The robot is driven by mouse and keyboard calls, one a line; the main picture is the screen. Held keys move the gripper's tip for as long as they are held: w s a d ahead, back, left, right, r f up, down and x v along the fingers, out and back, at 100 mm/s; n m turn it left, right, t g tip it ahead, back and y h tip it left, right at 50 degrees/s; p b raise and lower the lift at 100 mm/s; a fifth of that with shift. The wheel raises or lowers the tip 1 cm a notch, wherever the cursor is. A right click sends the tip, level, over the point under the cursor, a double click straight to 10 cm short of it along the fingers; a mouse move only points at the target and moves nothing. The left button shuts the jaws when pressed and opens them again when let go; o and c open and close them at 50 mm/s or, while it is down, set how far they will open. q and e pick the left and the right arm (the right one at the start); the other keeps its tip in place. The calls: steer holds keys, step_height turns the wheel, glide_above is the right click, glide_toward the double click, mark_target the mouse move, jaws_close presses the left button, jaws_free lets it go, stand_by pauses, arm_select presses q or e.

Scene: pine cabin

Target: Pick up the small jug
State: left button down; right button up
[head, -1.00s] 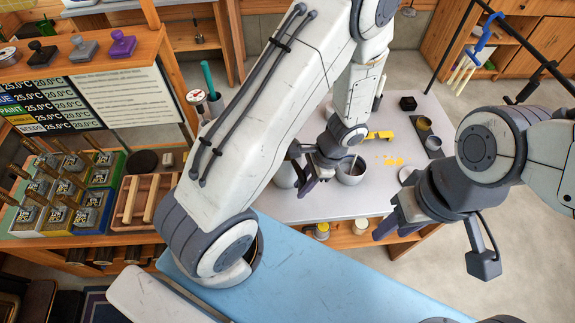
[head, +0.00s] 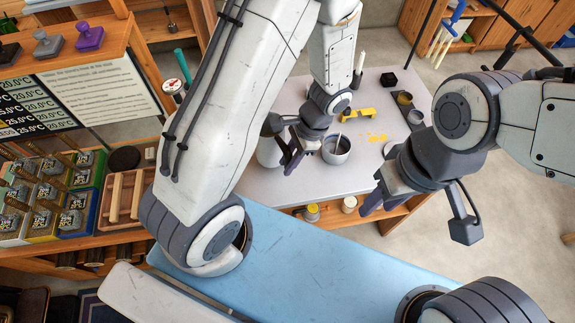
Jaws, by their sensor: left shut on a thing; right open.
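A pale grey jug (head: 268,153), which looks like the small jug, is at the left part of the grey table. My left arm and gripper hide much of it. My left gripper (head: 283,144) is at the jug's right side, with its jaws shut on it. I cannot tell whether the jug's base touches the table. My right gripper (head: 376,195) is open and empty, over the table's right front edge.
A grey pot (head: 336,150) with a stick in it stands just right of my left gripper. A yellow object (head: 358,114), a black box (head: 388,80) and a dark tray with cups (head: 408,112) are further back. A blue surface (head: 310,265) lies in front.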

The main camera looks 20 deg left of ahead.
arm_select(q)
steer(key=w+d+r+b, duration=0.2)
steer(key=w+d+r, duration=0.2)
steer(key=d+r, duration=0.4)
steer(key=shift+d, duration=1.45)
